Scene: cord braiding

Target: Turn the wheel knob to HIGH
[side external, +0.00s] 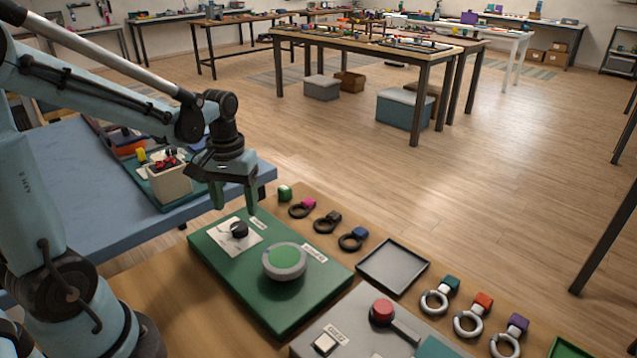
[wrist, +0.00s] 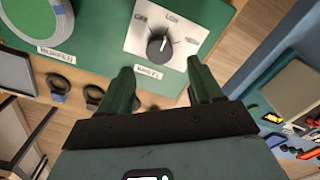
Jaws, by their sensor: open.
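The wheel knob (side external: 239,229) is a small black dial on a pale square plate (side external: 224,238), set in a green panel (side external: 205,250). In the wrist view the knob (wrist: 158,46) sits near the top middle. Small markings ring it, with one at upper left, one at top and one at right; they are too blurred to read surely. A label (wrist: 148,72) lies below the knob. My gripper (side external: 234,208) is open and empty, above the knob and apart from it. In the wrist view its green fingers (wrist: 159,66) stand either side of the label, short of the knob.
A round grey dial with a green top (side external: 285,260) stands on the same panel. Several ringed, coloured-tag pieces and an empty dark tray (side external: 393,267) lie to the right. A white bin (side external: 168,183) stands on the blue table behind.

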